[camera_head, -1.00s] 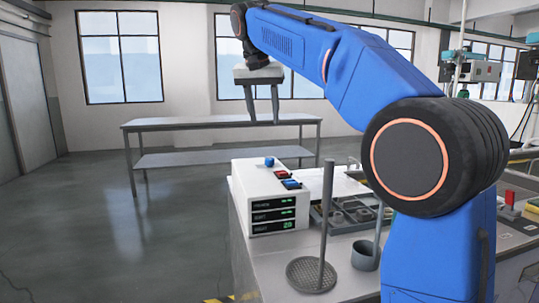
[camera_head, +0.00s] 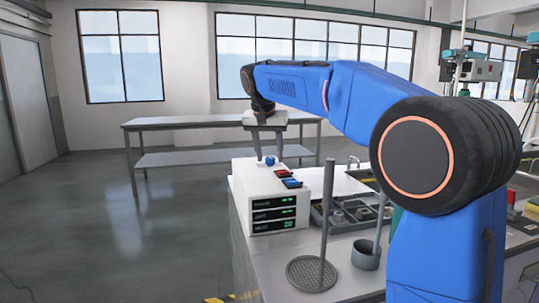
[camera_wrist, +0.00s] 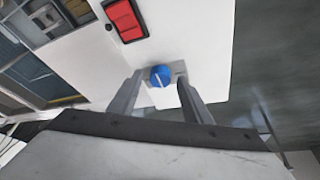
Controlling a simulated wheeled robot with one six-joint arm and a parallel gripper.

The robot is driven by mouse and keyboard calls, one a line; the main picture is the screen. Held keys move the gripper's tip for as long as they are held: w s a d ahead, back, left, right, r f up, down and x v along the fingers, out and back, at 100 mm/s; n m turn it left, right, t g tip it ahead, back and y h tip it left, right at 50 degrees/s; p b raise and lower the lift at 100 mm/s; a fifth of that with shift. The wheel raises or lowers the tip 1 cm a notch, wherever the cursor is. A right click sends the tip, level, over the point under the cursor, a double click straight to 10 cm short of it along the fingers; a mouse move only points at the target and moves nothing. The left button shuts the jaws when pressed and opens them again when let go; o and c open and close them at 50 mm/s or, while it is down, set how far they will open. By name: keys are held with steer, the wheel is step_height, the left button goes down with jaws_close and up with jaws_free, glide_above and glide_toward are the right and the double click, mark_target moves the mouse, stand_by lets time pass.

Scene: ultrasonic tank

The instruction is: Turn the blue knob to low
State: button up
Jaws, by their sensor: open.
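The blue knob (camera_head: 270,160) sits on top of the white control box (camera_head: 262,185). In the wrist view the round knob (camera_wrist: 161,76) bears a white pointer line and lies between and just beyond my two fingers. My gripper (camera_head: 268,152) is open above the knob in the head view, with its fingers pointing down on either side of it. In the wrist view my gripper (camera_wrist: 156,92) shows a finger to the left and a finger to the right of the knob. I cannot tell whether either finger touches it.
A red rocker switch (camera_wrist: 125,19) is beside the knob on the box top.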

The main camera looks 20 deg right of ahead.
steer(key=shift+f, duration=0.1)
steer(key=c, duration=1.1)
steer(key=shift+o, duration=0.2)
steer(key=shift+d+n, duration=0.1)
steer(key=shift+n, duration=0.4)
steer(key=n+y, duration=0.1)
steer(key=n, duration=0.1)
steer(key=n+y, duration=0.1)
steer(key=n, duration=0.1)
steer(key=shift+d+n+t, duration=0.2)
steer(key=shift+n+t, duration=0.1)
steer(key=n+y, duration=0.2)
steer(key=n, duration=0.4)
steer(key=shift+d, duration=0.1)
steer(key=shift+n+y, duration=0.3)
steer(key=o, duration=1.1)
steer(key=shift+c, duration=0.2)
